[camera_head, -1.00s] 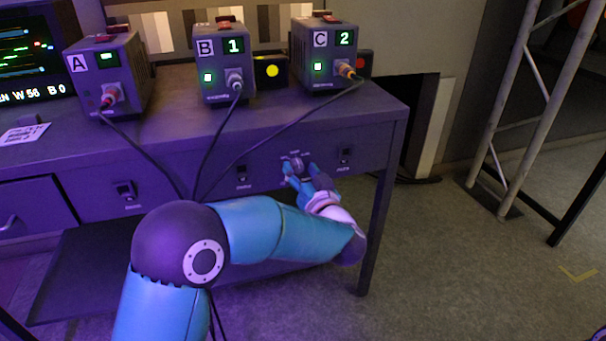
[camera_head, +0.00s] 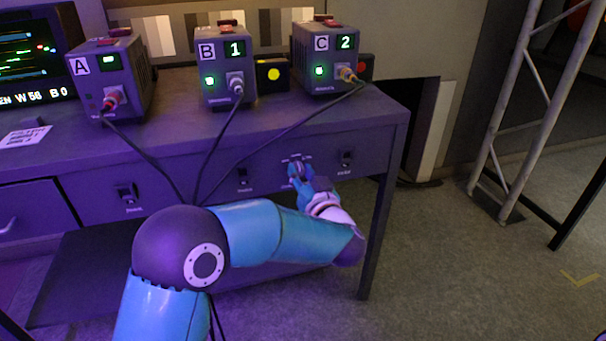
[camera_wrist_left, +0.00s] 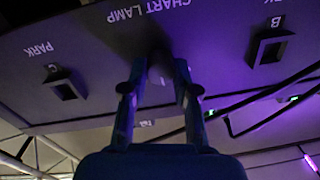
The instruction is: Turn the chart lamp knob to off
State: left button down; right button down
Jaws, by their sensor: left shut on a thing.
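The chart lamp knob (camera_head: 296,165) is on the front panel of the desk, and my left gripper covers most of it in the head view. In the left wrist view the dark knob (camera_wrist_left: 158,62) sits under the CHART LAMP lettering, between my fingers. My left gripper (camera_head: 299,173) reaches up to the panel from below and is shut on the knob. Its two blue fingers also show in the left wrist view (camera_wrist_left: 159,88). The knob's pointer is too dark to read. My right gripper is not in view.
A park switch (camera_head: 345,158) is right of the knob, and another switch (camera_head: 243,176) is left of it. Boxes A (camera_head: 108,80), B (camera_head: 225,70) and C (camera_head: 325,62) stand on the desk (camera_head: 180,125). Black cables hang across the panel left of the knob.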

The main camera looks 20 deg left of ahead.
pick_arm(q)
jog(key=shift+d, duration=0.15)
jog(key=n, duration=0.4)
jog(key=shift+b, duration=0.4)
jog(key=n+b, duration=0.2)
jog(key=n, duration=0.3)
jog(key=shift+h, duration=0.4)
jog(key=shift+n, duration=0.3)
jog(key=c, duration=0.9)
grip_release()
jog(key=shift+a, duration=0.2)
jog(key=v, duration=1.2)
jog(key=shift+d+f, duration=0.1)
